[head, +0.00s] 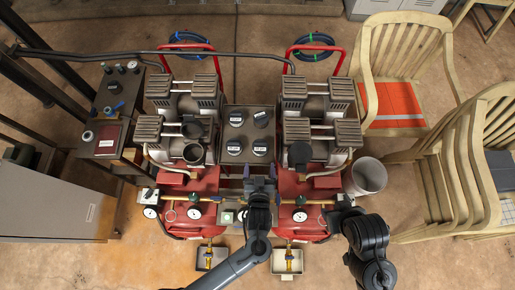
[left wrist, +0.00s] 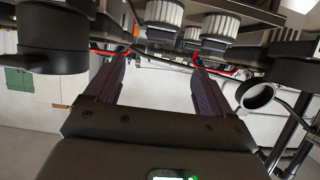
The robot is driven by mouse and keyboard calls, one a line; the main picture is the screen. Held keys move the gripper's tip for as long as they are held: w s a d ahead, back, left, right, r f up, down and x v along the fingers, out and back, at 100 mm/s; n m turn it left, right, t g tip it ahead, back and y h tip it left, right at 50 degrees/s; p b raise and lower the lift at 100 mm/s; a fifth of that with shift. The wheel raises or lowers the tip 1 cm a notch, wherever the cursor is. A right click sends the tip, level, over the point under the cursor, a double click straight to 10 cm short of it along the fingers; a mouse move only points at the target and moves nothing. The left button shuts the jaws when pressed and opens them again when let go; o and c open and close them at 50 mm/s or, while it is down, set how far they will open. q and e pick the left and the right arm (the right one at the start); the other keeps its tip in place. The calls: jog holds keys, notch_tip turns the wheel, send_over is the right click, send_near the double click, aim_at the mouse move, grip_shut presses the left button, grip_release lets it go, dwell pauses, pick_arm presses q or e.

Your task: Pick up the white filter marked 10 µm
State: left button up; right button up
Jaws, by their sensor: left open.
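Several filters with dark tops and white labels stand on a dark stand (head: 248,172) at the centre of the head view: back left (head: 235,120), back right (head: 261,119), front left (head: 234,148) and front right (head: 260,149). The labels are too small to read, so I cannot tell which is marked 10 µm. In the left wrist view, white pleated filter bodies (left wrist: 165,12) (left wrist: 220,26) show at the top. My left gripper (head: 259,176) is in front of the front filters, open and empty, its fingers (left wrist: 158,75) apart. My right gripper (head: 346,204) is at the right; its fingers are unclear.
Grey compressors on red tanks (head: 193,184) flank the stand closely. Gauges and brass fittings line the front. A grey bucket (head: 367,176) stands at the right, near wooden chairs (head: 400,70). Two small trays (head: 287,261) (head: 212,259) sit at the front.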

aim_at(260, 145)
pick_arm(q)
jog(key=b+x, duration=0.1)
jog(key=x, duration=0.5)
jog(key=shift+f, duration=0.25)
jog(key=shift+b+x, duration=0.65)
jog(key=shift+x, duration=1.6)
jog(key=shift+r, duration=0.1)
jog(key=c, duration=0.8)
jog(key=shift+c, duration=0.2)
